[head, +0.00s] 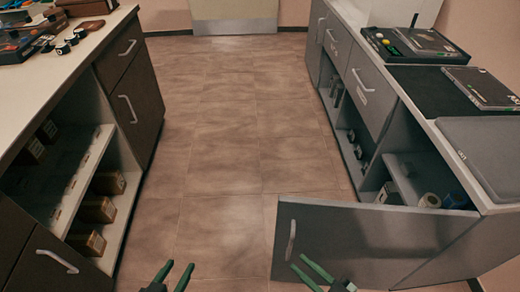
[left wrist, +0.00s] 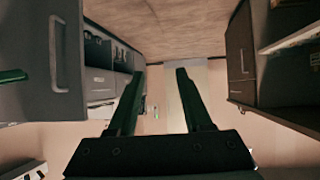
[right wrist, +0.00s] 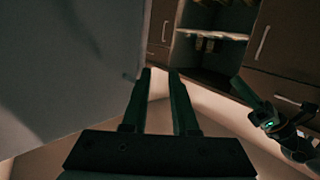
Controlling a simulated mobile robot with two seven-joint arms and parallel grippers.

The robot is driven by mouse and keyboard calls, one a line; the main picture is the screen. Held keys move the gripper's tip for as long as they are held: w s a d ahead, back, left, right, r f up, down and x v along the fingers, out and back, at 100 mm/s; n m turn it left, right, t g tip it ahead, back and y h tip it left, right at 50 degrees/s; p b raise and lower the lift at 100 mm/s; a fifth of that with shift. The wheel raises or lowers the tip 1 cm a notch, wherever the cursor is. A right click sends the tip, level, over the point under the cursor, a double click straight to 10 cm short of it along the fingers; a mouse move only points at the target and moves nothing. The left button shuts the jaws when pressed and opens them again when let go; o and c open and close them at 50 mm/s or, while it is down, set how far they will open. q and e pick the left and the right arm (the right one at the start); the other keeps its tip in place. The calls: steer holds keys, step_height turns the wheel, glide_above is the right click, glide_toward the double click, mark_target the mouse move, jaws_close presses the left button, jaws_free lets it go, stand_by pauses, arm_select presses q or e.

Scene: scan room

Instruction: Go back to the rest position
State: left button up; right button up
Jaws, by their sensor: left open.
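My left gripper (head: 177,266) is at the bottom of the head view, over the floor. It is open and empty, and its fingers stand well apart in the left wrist view (left wrist: 160,72). My right gripper (head: 298,262) is right of it, near the handle (head: 292,240) of an open grey cabinet door (head: 365,240). Its fingers are apart with nothing between them in the right wrist view (right wrist: 159,72), closer together than the left ones. I cannot tell whether it touches the door.
The open door juts from the right cabinet (head: 372,95) into the aisle; its shelves hold small items. The left cabinet (head: 130,100) has open shelves with several boxes. Items stand on both counters. The tiled floor (head: 235,130) between is clear, up to a pale door (head: 235,15).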

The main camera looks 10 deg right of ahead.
steer(key=w+r+m+h, duration=0.1)
steer(key=r+m+g+h, duration=0.1)
steer(key=h, duration=0.1)
steer(key=w+r+m+g+h, duration=0.1)
steer(key=m+h, duration=0.1)
steer(key=shift+w+a+r, duration=0.2)
steer(key=shift+w+r, duration=0.05)
steer(key=shift+w, duration=0.05)
arm_select(q)
steer(key=s+a+r+n+g+y+p, duration=0.1)
steer(key=s+r+p, duration=0.3)
steer(key=r+p, duration=0.6)
steer(key=a+p, duration=0.1)
steer(key=p, duration=0.9)
steer(key=shift+s+r+g, duration=0.3)
steer(key=shift+r, duration=0.05)
arm_select(e)
steer(key=s+d+r+m+g+h, duration=0.1)
steer(key=s+r, duration=0.3)
steer(key=r, duration=0.6)
steer(key=shift+s+d+r+g, duration=0.25)
steer(key=shift+s+d+g, duration=0.2)
steer(key=shift+d, duration=0.2)
